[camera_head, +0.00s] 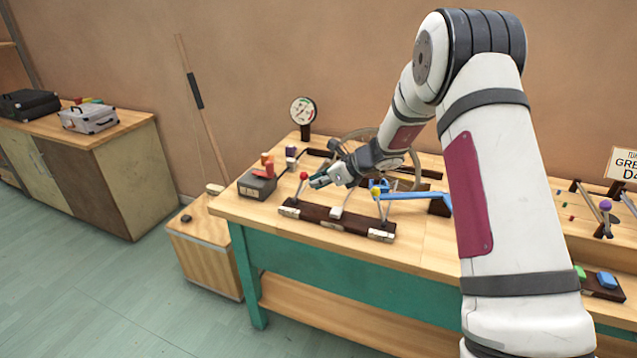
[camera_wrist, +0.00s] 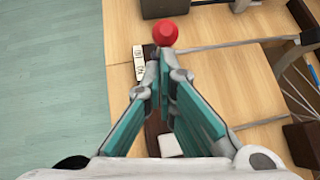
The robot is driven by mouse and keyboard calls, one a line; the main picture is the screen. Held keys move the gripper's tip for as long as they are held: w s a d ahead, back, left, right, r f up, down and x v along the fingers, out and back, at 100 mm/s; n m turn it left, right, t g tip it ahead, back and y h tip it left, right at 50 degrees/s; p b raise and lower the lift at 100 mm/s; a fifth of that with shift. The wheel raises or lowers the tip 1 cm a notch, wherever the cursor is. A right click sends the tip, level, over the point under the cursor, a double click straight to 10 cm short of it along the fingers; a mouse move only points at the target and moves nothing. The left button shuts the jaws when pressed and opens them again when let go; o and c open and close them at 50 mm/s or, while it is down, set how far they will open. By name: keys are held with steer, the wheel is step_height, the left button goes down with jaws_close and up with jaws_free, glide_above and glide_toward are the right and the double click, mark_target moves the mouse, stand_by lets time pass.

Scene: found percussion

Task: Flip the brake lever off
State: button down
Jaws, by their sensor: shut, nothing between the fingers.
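A dark lever base (camera_head: 345,222) sits along the front of the workbench, with small white labels I cannot read. At its left end stands a lever with a red knob (camera_head: 303,176), and at its right end one with a yellow knob (camera_head: 376,191). A white handle (camera_head: 337,212) sits between them. I cannot tell which lever is the brake. My gripper (camera_head: 316,182) is shut and empty, just right of the red knob. In the wrist view, the red knob (camera_wrist: 165,33) shows just beyond my closed teal fingertips (camera_wrist: 163,58); contact is unclear.
A grey box with coloured blocks (camera_head: 257,184) stands left of the levers. Behind are a round gauge (camera_head: 303,111) and a large wheel (camera_head: 412,170). A blue bar (camera_head: 415,195) lies to the right. Bare wood (camera_head: 425,245) is free at the front right.

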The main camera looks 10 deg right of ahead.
mark_target(301, 176)
steer(key=shift+w+a+r+p, duration=0.1)
steer(key=shift+a+r+p, duration=0.15)
steer(key=shift+p, duration=0.1)
steer(key=shift+w+a+r+g+h+p, duration=0.2)
steer(key=shift+g+h+p, duration=0.1)
steer(key=shift+h+p, duration=0.1)
steer(key=shift+w+a+r+g+h+p, duration=0.5)
steer(key=shift+a+h+p, duration=0.15)
steer(key=shift+a+h, duration=0.1)
steer(key=shift+w+a+r, duration=0.2)
steer(key=shift+w+a, duration=0.1)
steer(key=shift+a, duration=0.05)
steer(key=shift+g+h, duration=0.4)
steer(key=shift+h, duration=0.05)
steer(key=shift+w+a+r+b, duration=0.2)
steer(key=shift+w+a+b, duration=0.45)
steer(key=shift+a, duration=0.4)
steer(key=shift+w+a+r+b, duration=0.2)
steer(key=shift+w+a+b, duration=0.25)
steer(key=shift+w+a, duration=0.5)
steer(key=shift+a, duration=0.1)
